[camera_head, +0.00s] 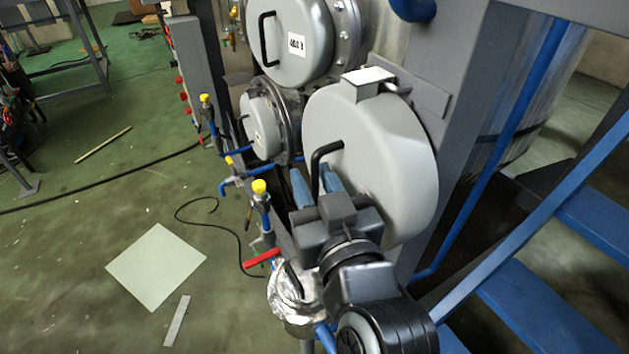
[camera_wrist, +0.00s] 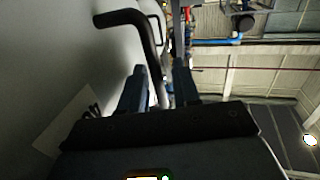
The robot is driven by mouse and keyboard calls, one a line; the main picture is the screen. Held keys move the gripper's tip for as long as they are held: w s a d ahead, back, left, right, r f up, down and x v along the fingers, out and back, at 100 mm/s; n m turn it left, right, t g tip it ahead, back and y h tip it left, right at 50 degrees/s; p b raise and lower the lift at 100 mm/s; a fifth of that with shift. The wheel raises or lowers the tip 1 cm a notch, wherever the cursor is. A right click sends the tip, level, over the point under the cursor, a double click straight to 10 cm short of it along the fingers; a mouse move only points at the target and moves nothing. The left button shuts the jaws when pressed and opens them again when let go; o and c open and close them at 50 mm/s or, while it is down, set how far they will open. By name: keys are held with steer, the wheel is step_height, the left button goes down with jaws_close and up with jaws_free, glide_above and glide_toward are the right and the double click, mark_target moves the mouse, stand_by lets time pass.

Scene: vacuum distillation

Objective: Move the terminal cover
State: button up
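The large round grey cover (camera_head: 395,150) is on the right in the head view, closed over its housing, with a white-topped block at its top edge. I take it for the terminal cover. Its curved face also shows as a pale surface in the wrist view (camera_wrist: 60,60). Its black bent handle (camera_head: 327,149) stands out from the face; it also shows in the wrist view (camera_wrist: 128,18). My gripper (camera_head: 312,171) is open at the handle. In the wrist view, the handle's bar runs down between my two fingers (camera_wrist: 160,68). Contact cannot be told.
Two smaller grey covers with black handles, one upper (camera_head: 300,40) and one lower (camera_head: 262,125), sit behind. Yellow-capped blue valves (camera_head: 259,187) and a foil-wrapped pipe (camera_head: 290,298) are close below. Blue stairs (camera_head: 545,315) stand right. The left floor is mostly open, with a pale sheet (camera_head: 156,266).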

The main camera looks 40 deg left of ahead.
steer(key=shift+o, duration=1.1)
steer(key=shift+f, duration=0.15)
steer(key=b+v, duration=0.1)
steer(key=v, duration=0.6)
steer(key=shift+s+d, duration=0.25)
steer(key=shift+d, duration=0.1)
